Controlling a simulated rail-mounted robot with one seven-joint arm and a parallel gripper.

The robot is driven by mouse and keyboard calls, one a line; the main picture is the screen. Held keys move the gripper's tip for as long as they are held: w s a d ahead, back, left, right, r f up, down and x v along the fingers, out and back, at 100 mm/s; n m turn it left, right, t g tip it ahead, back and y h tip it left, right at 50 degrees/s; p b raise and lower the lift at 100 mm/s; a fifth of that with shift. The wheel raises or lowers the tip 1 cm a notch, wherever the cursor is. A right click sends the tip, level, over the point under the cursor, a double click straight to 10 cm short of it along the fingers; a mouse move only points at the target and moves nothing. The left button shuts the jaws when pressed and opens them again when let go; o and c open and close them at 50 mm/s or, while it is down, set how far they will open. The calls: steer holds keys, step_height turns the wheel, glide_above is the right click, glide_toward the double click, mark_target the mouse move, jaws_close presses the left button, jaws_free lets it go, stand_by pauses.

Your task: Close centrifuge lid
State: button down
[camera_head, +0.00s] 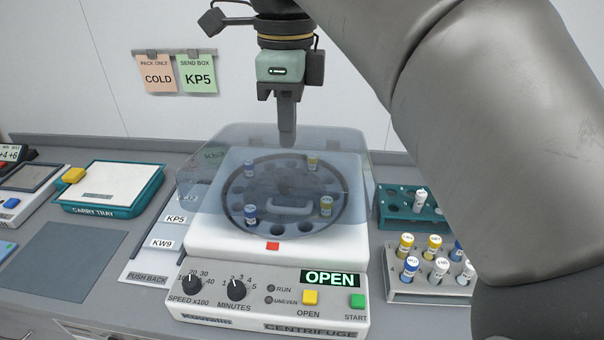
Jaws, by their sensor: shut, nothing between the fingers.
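The centrifuge (205,238) stands on the counter, and its display (330,279) reads OPEN. Its clear bluish lid (215,180) covers the rotor in this view. A pale handle (290,208) shows near the lid's front. Through the lid I see the dark rotor (284,180) with several tubes with blue and yellow caps. My gripper (287,140) is shut and empty, pointing down, with its tips overlapping the lid's far part in the picture. Contact with the lid cannot be told.
A grey rack (430,292) with several capped tubes and a teal rack (400,215) stand to the right. A carry tray (105,190) lies at left, beside a bare grey mat (62,262). My arm fills the upper right.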

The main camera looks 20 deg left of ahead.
mark_target(289, 208)
steer(key=f, duration=0.7)
steer(key=f+b, duration=0.1)
steer(key=f, duration=0.3)
steer(key=shift+s+f, duration=0.25)
